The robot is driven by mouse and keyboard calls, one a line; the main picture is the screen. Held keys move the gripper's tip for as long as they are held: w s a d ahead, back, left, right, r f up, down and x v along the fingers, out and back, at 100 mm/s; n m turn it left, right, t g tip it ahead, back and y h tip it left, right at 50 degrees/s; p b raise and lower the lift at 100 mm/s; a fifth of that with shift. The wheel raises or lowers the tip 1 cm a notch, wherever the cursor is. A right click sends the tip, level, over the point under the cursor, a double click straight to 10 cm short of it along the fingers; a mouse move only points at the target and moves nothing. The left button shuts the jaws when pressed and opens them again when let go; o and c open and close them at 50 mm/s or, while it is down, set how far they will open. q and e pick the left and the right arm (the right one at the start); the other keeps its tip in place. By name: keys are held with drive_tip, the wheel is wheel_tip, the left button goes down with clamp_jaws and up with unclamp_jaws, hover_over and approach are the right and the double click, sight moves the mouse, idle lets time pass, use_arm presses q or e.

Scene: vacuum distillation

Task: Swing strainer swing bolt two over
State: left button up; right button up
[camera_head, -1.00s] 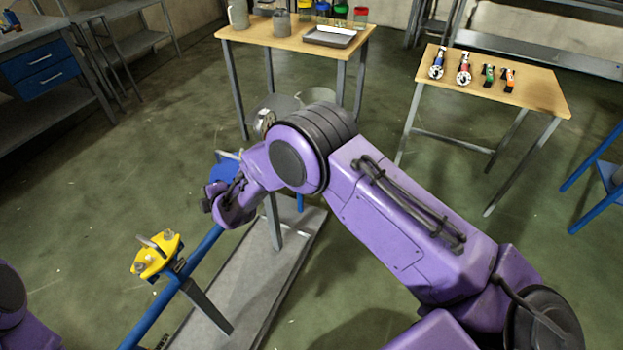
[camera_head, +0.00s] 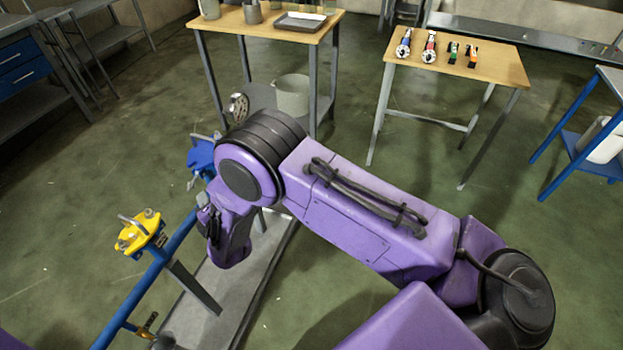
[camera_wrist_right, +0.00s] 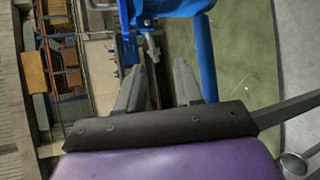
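The blue strainer (camera_head: 203,155) sits on the blue pipe line, just beyond my right wrist in the head view. Its blue body (camera_wrist_right: 165,8) also shows at the top of the right wrist view. A small grey swing bolt (camera_wrist_right: 152,48) hangs from it there, just beyond the gap between my fingers. I cannot tell which numbered bolt it is. My right gripper (camera_wrist_right: 158,78) is open, with two grey fingers apart and nothing held between them. In the head view my right wrist mostly hides this gripper. My left gripper is out of view.
A yellow fitting (camera_head: 140,232) stands on the blue pipe (camera_head: 150,275), left of my right wrist. A grey skid base (camera_head: 190,325) lies below. Wooden tables (camera_head: 262,22) and (camera_head: 500,68) stand behind with vessels and small valves.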

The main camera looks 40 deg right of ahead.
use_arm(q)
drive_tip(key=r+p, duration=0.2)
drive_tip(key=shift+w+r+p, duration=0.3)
use_arm(e)
drive_tip(key=s+d+f+m+g+h, duration=0.1)
drive_tip(key=s+d+f+m+g, duration=0.2)
drive_tip(key=s+d+f+m, duration=0.2)
drive_tip(key=s+d+f+m+g+h, duration=0.1)
drive_tip(key=s+d+f+m+g, duration=0.2)
drive_tip(key=s+d+m, duration=0.8)
drive_tip(key=s+d+f, duration=0.2)
drive_tip(key=s, duration=0.2)
drive_tip(key=shift+f, duration=0.2)
drive_tip(key=shift+d, duration=0.1)
